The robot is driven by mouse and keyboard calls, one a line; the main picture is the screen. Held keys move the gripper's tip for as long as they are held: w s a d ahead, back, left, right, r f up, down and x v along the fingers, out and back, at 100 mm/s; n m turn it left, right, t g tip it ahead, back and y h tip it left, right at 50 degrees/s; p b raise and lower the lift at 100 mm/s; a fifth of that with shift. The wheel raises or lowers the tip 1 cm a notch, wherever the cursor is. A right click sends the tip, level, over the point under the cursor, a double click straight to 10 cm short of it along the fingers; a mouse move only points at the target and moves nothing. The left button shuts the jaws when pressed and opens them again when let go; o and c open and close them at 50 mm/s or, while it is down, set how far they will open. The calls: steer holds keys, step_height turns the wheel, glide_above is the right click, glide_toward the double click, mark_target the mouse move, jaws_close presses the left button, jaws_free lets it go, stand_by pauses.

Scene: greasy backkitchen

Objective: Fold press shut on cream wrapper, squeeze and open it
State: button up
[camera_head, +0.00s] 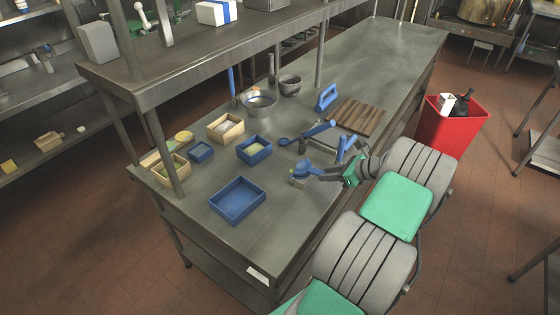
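My gripper (322,177) reaches in from the right, low over the steel table. Its fingertips are small and partly hidden, so I cannot tell whether it is open or shut. Whether the press is fully shut is too small to tell.
A blue spoon-like tool (310,133) lies behind the gripper. An empty-looking blue tray (237,201) is left, with a smaller blue box (254,150) behind it. Metal bowls (259,103), a wooden board (358,117) and a blue-handled tool (327,97) stand farther back. The right far tabletop is clear.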

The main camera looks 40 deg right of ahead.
mark_target(320, 172)
jaws_close()
steer(key=r+p, duration=0.1)
steer(key=p, duration=0.1)
steer(key=w+r+p, duration=0.1)
steer(key=r+p, duration=0.1)
steer(key=shift+a, duration=0.2)
steer(key=shift+w, duration=0.1)
steer(key=shift+w+a+r+p, duration=0.15)
steer(key=shift+w+r+p, duration=0.2)
steer(key=shift+r+p, duration=0.55)
steer(key=shift+w+a+r+p, duration=0.15)
steer(key=shift+w+r+p, duration=0.15)
steer(key=shift+w+p, duration=0.15)
steer(key=shift+w+f, duration=0.1)
